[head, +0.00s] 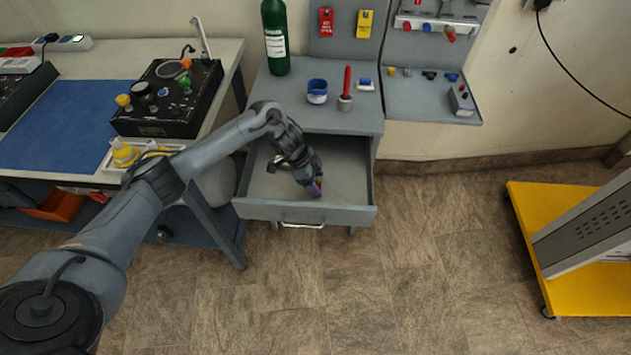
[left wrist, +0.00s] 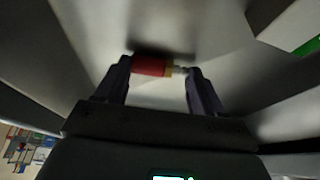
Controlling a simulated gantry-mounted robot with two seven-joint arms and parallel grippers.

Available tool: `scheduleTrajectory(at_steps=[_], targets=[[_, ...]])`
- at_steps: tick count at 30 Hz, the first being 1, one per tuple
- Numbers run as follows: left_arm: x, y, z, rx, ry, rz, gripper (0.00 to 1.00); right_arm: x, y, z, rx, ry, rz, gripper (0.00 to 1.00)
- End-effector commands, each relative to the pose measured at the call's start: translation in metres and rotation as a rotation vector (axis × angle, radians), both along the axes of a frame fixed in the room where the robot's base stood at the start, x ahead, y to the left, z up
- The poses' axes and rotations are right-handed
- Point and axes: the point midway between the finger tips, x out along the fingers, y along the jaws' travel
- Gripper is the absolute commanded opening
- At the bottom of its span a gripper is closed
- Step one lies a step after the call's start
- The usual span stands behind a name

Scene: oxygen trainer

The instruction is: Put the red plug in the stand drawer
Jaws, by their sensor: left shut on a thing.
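The stand drawer (head: 350,213) is pulled open below the grey stand top. My left gripper (head: 314,186) reaches down inside the drawer, near its front. In the left wrist view my left gripper (left wrist: 160,80) is shut on the red plug (left wrist: 150,66), which lies across between the two fingers with its metal end toward the right finger. In the head view only a small red bit of the plug (head: 318,184) shows by the fingertips. Whether the plug touches the drawer floor cannot be told. My right gripper is not in view.
On the stand top (head: 341,120) are a green bottle (head: 275,45), a blue-and-white cup (head: 317,91) and a holder with a red stick (head: 346,88). A bench (head: 215,65) with a black trainer box (head: 168,100) stands left. A yellow cart base (head: 540,225) is at right.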

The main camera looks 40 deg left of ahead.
Motion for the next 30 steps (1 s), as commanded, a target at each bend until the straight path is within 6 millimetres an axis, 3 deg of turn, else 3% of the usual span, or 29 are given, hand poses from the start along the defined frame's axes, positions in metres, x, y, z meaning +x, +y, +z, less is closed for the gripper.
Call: scheduleTrajectory(at_steps=[10, 11, 15, 25, 30], targets=[[0.0, 0.0, -0.003, -0.001, 0.001, 0.0, 0.38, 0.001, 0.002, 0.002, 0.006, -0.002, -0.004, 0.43], [0.0, 0.0, -0.003, -0.001, 0.001, 0.0, 0.71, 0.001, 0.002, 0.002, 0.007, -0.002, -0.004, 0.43], [0.0, 0.0, -0.002, 0.0, 0.0, 0.0, 0.93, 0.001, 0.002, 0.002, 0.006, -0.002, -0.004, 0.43], [0.0, 0.0, -0.001, 0.0, 0.0, 0.0, 0.94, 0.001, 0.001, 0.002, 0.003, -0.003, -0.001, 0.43], [-0.002, 0.004, 0.013, 0.001, -0.001, 0.002, 0.94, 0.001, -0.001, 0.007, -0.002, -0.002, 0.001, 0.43]])
